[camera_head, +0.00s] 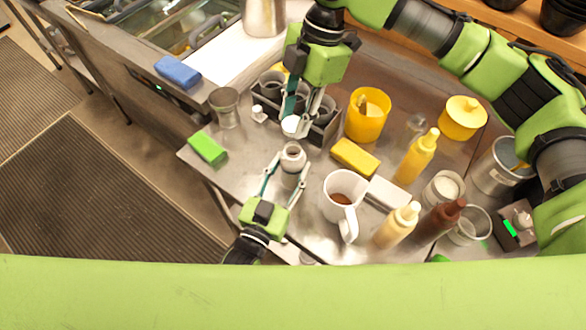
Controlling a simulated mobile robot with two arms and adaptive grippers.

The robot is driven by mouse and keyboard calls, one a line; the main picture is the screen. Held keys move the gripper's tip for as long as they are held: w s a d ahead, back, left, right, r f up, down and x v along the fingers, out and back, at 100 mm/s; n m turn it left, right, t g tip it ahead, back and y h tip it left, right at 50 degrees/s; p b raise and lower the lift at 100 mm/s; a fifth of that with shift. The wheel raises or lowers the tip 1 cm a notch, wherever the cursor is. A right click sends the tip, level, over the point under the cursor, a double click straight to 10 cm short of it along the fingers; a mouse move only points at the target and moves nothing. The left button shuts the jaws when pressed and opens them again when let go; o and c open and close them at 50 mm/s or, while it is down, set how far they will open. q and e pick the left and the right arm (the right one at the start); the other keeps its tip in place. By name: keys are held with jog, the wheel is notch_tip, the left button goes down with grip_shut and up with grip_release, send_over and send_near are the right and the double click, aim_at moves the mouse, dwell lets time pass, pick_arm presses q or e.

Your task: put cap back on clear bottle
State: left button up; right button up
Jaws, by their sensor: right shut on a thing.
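The clear bottle (290,178) stands uncapped on the metal counter, its round open mouth facing up. My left gripper (287,169) reaches up from below with a finger on each side of the bottle. I cannot tell whether both fingers press on it. My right gripper (306,112) comes down from above and is shut on the white cap (291,127). The cap is held a little above and beyond the bottle's mouth, apart from it in the picture.
A dark caddy with cups (325,131) stands close behind the cap. A white mug (343,187), a yellow sponge (355,156) and a yellow container (364,124) are to the right. A green sponge (208,149) lies left. Sauce bottles (416,158) stand farther right.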

send_near(293, 166)
jog(key=shift+w+a+f, duration=0.45)
jog(key=shift+w+a, duration=0.3)
jog(key=shift+a, duration=0.1)
jog(key=shift+f, duration=0.15)
jog(key=shift+f, duration=0.75)
jog(key=shift+f, duration=0.55)
